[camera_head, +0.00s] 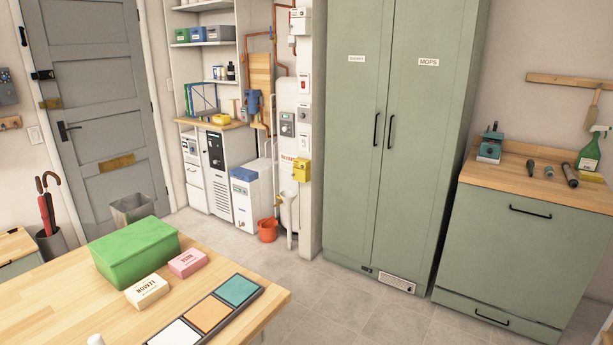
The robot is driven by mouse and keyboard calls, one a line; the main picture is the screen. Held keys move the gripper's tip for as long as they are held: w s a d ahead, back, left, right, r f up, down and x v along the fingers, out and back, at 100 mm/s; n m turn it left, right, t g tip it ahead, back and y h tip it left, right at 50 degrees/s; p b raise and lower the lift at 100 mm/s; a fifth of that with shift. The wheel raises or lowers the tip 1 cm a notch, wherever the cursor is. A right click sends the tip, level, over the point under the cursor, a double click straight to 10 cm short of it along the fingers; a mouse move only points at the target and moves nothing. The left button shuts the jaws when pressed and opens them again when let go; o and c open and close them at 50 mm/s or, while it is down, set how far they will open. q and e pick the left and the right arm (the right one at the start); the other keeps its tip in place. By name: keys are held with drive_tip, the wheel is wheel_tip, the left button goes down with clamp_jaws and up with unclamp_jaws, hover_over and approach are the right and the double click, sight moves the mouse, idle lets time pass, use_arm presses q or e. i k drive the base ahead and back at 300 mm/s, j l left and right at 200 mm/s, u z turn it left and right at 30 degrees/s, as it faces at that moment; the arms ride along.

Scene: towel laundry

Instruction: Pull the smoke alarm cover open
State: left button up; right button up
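I cannot make out a smoke alarm or its cover for certain in the head view. A white box (300,21) is mounted high on the white utility panel in the back alcove. Below it on the same panel is a small white unit with a red part (304,84). A yellow box (302,170) sits lower on the panel. These are too small to tell whether any is an alarm. Neither of my grippers is in view.
A wooden table (255,302) with a green box (135,252) fills the near left. A tall green cabinet (400,130), shut, stands centre right, beside a wood-topped counter (525,172). A red bucket (268,229) is on the floor. The tiled floor (340,305) between is clear.

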sight(297, 26)
drive_tip(key=i+l, duration=0.75)
drive_tip(key=l, duration=0.15)
drive_tip(key=i+l, duration=0.85)
drive_tip(key=i, duration=0.35)
drive_tip(key=i+l+u, duration=0.1)
drive_tip(key=i, duration=0.35)
drive_tip(key=i+l, duration=0.15)
drive_tip(key=i, duration=0.25)
